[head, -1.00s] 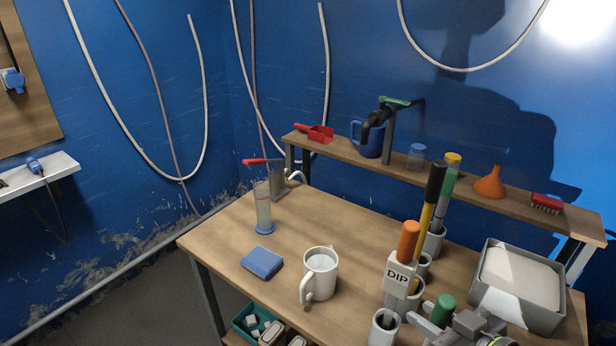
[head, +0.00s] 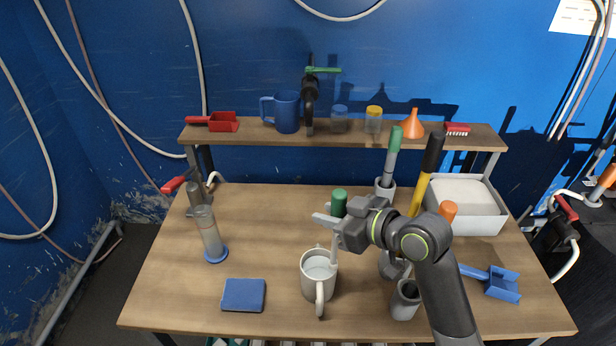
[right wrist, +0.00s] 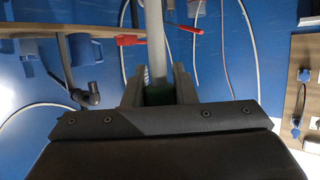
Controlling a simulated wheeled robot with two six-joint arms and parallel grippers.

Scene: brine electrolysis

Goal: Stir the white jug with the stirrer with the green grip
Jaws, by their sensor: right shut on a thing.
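The white jug (head: 309,286) stands upright on the bench, front middle in the head view, its handle toward me. My right gripper (head: 334,224) is shut on the stirrer with the green grip (head: 339,203) and holds it above the jug. The green grip shows above the fingers. The pale rod runs down to the right side of the jug's mouth; how deep its end is I cannot tell. In the right wrist view the green grip (right wrist: 158,96) sits between the fingers, with the grey rod beyond. My left gripper is not in view.
A blue pad (head: 243,295) and a glass cylinder (head: 210,238) are left of the jug. Holders with tools, one a grey cup (head: 405,300), stand right of it. A grey bin (head: 478,219), a blue scoop (head: 499,284) and the rear shelf (head: 262,132) bound the bench.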

